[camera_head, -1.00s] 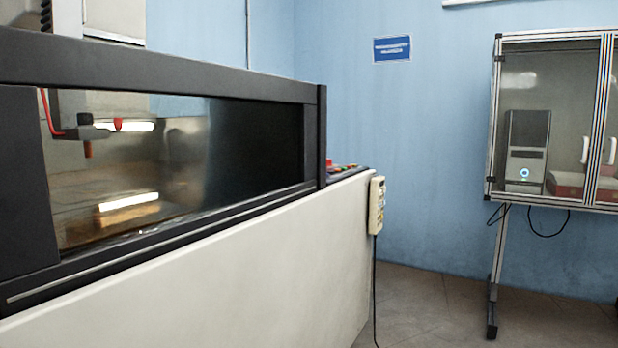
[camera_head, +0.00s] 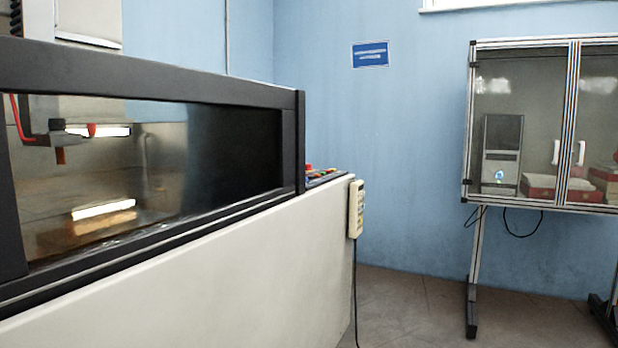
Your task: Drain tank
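The machine tank (camera_head: 200,155) stands at the left, behind a dark frame with a long window. Inside, a machine head with a brown electrode (camera_head: 60,156) hangs on a bracket with red parts. A bright reflection lies below it, and I cannot tell the liquid level. A control panel (camera_head: 323,176) with a red button and small colored buttons sits on the far right end of the machine. A pale handheld pendant (camera_head: 356,209) hangs on that end, with a cable running down. Neither of my grippers is in view.
A glass-door cabinet (camera_head: 573,125) on metal legs stands at the right, with a computer tower (camera_head: 501,154) and red boxes (camera_head: 541,187) inside. A blue sign (camera_head: 370,54) is on the wall. Tiled floor (camera_head: 410,308) between machine and cabinet is clear.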

